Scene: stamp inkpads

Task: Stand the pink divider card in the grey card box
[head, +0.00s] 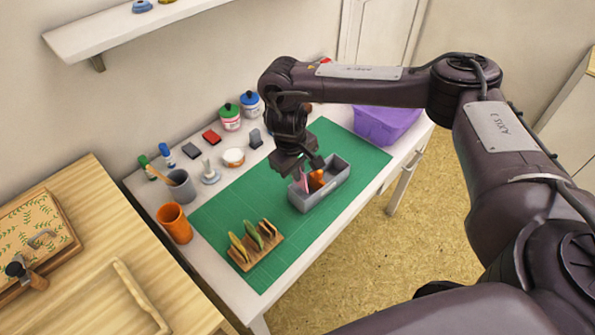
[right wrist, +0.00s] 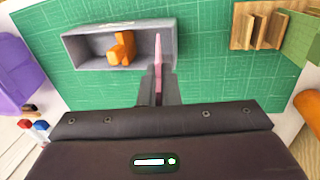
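The grey card box (head: 322,198) sits on the green mat, and it also shows in the right wrist view (right wrist: 88,58). An orange item (head: 317,180) is inside it, left of the card in the wrist view (right wrist: 122,48). My right gripper (head: 305,168) is over the box's left end in the head view. It is shut on the pink divider card (head: 304,182), seen edge-on and upright between the fingertips (right wrist: 158,76) in the wrist view. The card overlaps the box's end; whether its lower edge touches the floor is hidden. My left gripper is not in view.
A wooden rack (head: 244,262) with green and yellow pieces stands on the green mat (head: 215,220). An orange cup (head: 174,223), grey cup (head: 181,187), inkpads and jars line the back and left. A purple bin (head: 385,124) is at the right.

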